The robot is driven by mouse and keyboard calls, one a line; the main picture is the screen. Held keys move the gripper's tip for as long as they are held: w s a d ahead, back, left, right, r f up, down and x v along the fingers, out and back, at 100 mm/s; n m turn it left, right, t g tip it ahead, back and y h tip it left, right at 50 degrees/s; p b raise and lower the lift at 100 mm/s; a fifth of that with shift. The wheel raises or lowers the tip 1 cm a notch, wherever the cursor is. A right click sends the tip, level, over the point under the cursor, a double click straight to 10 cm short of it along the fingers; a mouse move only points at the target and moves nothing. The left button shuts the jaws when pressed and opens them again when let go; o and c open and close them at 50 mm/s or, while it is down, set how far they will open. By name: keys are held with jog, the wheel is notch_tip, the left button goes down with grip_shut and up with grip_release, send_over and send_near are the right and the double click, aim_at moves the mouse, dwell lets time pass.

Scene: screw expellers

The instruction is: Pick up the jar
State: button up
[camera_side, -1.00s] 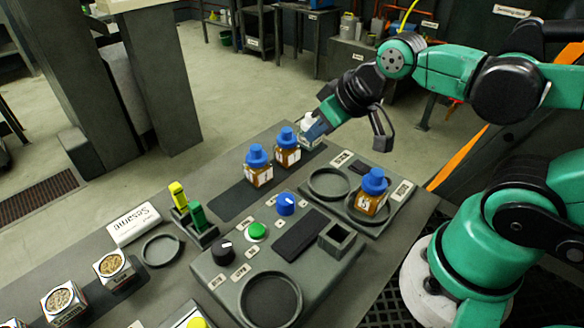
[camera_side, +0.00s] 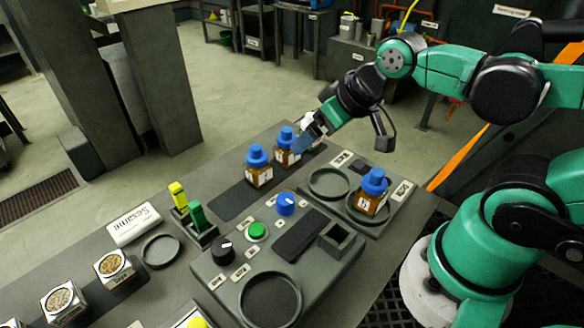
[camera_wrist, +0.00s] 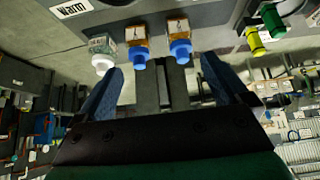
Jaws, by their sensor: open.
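Two amber jars with blue caps stand upright on a dark strip of the bench, a front one (camera_side: 258,168) and a back one (camera_side: 285,155). In the wrist view they show as a right jar (camera_wrist: 180,46) and a middle jar (camera_wrist: 137,38). Another blue-capped amber jar (camera_side: 370,204) stands on a round pad at the right. My gripper (camera_wrist: 160,63) is open and empty, its blue fingers pointing at the row. In the side view, one finger overlaps the back jar; contact is unclear.
A control box (camera_side: 262,262) with knobs and a green button stands in front of the row. A white Sesame box (camera_side: 134,224) and two square containers of seeds (camera_side: 113,266) lie further left.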

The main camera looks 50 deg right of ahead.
aim_at(373, 187)
jog(key=s+d+f+g, duration=0.1)
jog(key=s+g, duration=0.1)
jog(key=s+d+f+g, duration=0.1)
jog(key=s+d+g, duration=0.1)
jog(key=s, duration=0.1)
jog(key=s+d+f+g, duration=0.1)
jog(key=s+f+g, duration=0.1)
jog(key=s, duration=0.1)
jog(key=shift+s+d+g, duration=0.15)
jog(key=shift+g, duration=0.15)
jog(key=shift+s+f, duration=0.1)
jog(key=shift+f, duration=2.75)
grip_shut()
jog(key=shift+r, duration=0.2)
